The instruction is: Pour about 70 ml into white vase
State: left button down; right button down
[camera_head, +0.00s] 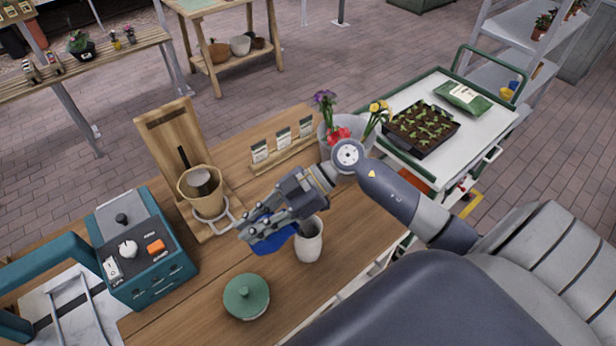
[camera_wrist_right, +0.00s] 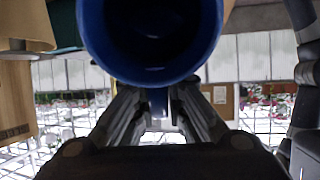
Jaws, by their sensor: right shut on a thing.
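No stream shows. My left gripper is not in view.
A wooden stand with a tan pot (camera_head: 205,205) is left of the gripper. A green lidded dish (camera_head: 246,297) sits in front. A teal device (camera_head: 150,265) is at left. Seed packets (camera_head: 283,143) and a flower bucket (camera_head: 328,135) stand behind. A cart (camera_head: 480,140) is right.

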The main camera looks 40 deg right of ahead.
jog(key=shift+d+r+y, duration=0.2)
jog(key=shift+r+y, duration=0.1)
jog(key=shift+y, duration=0.1)
dwell(0.4)
jog(key=shift+d+r+y+b, duration=0.3)
jog(key=shift+y+b, duration=0.2)
jog(key=shift+b, duration=0.4)
jog(key=shift+s+d+r+y, duration=0.15)
jog(key=shift+d+r+y, duration=0.2)
jog(key=shift+d, duration=0.1)
